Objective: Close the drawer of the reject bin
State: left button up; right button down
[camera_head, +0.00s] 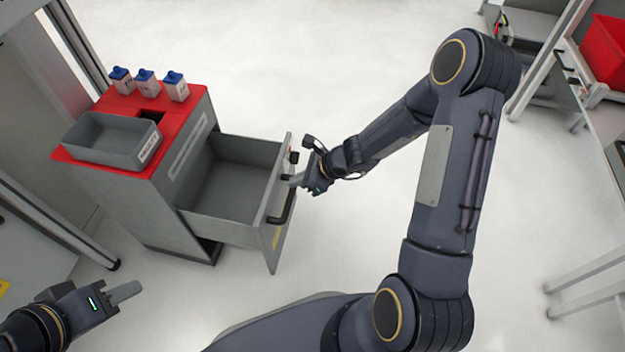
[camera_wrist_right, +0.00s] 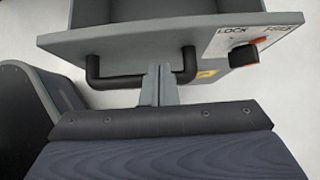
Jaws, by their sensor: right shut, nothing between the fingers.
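The reject bin (camera_head: 150,195) is a grey cabinet with a red top. Its drawer (camera_head: 240,175) is pulled well out to the right and looks empty inside. The drawer front carries a black handle (camera_head: 283,207), which also shows in the right wrist view (camera_wrist_right: 95,68). My right gripper (camera_head: 291,181) is at the drawer front by the handle. In the right wrist view its fingers (camera_wrist_right: 158,75) are shut together, within the handle's span, with nothing between them; whether they touch the front I cannot tell. My left gripper (camera_head: 125,292) is low at left, away from the bin; its finger opening is unclear.
A grey tray (camera_head: 110,140) and several white bottles with blue caps (camera_head: 146,80) stand on the bin's red top. A lock knob (camera_wrist_right: 243,57) sits on the drawer front. A red crate (camera_head: 607,50) is on a rack at the right. The floor around the drawer is clear.

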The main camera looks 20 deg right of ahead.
pick_arm(q)
jog(key=shift+f, duration=0.2)
pick_arm(e)
jog(key=shift+w+a+r, duration=0.1)
jog(key=shift+w+a, duration=0.3)
jog(key=shift+a, duration=0.2)
jog(key=shift+w+a+r, duration=0.1)
jog(key=shift+w+a, duration=0.3)
jog(key=shift+a, duration=0.2)
